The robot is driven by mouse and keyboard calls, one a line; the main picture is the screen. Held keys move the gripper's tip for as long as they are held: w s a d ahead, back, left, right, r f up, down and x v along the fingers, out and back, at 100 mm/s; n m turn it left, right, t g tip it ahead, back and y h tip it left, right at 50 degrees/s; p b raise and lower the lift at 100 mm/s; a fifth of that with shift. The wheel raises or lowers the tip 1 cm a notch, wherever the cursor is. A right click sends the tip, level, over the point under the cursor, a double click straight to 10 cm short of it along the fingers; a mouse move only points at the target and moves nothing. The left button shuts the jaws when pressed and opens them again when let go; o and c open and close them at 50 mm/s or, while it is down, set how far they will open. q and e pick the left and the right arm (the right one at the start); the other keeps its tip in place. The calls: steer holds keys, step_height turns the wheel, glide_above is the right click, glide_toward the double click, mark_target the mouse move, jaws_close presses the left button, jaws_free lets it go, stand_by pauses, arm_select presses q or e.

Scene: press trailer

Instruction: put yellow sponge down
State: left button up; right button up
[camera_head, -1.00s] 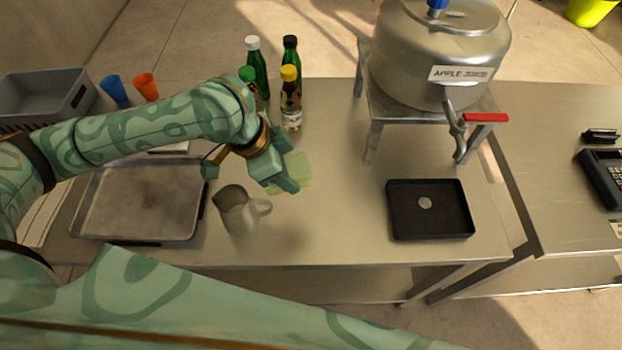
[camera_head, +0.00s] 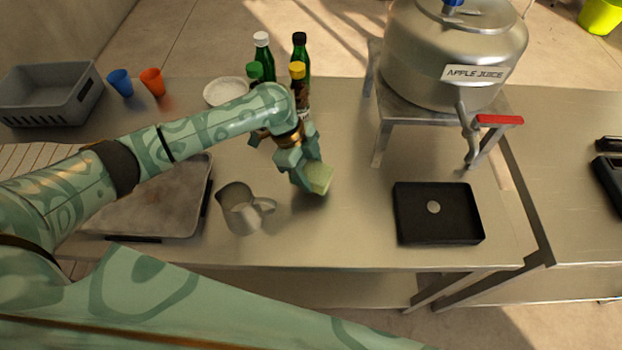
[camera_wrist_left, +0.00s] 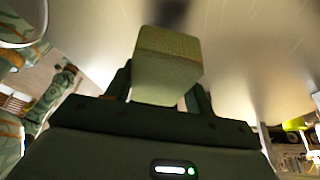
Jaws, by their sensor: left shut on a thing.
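The yellow sponge (camera_head: 318,177), a pale yellow-green block, is in my left gripper (camera_head: 306,176) in the head view. The gripper is shut on it, to the right of and a little behind the metal pitcher. In the left wrist view the sponge (camera_wrist_left: 168,62) sticks out between the two fingers (camera_wrist_left: 160,92), with the metal table top (camera_wrist_left: 260,60) beyond it. I cannot tell for sure whether the sponge touches the table. My right gripper is not in view.
The metal pitcher (camera_head: 240,208) stands close by on the left. Bottles (camera_head: 300,85) stand behind the gripper. A black drip tray (camera_head: 438,225) lies to the right, before the apple juice tank (camera_head: 455,55). Bare table top (camera_head: 345,215) lies between pitcher and tray.

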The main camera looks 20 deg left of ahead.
mark_target(310, 177)
arm_select(q)
steer(key=shift+w+f, duration=0.25)
steer(key=shift+f, duration=0.05)
steer(key=shift+w+a+f+b, duration=0.15)
steer(key=shift+f+b, duration=0.45)
steer(key=shift+f, duration=1.05)
steer(key=shift+f, duration=0.1)
steer(key=o, duration=0.9)
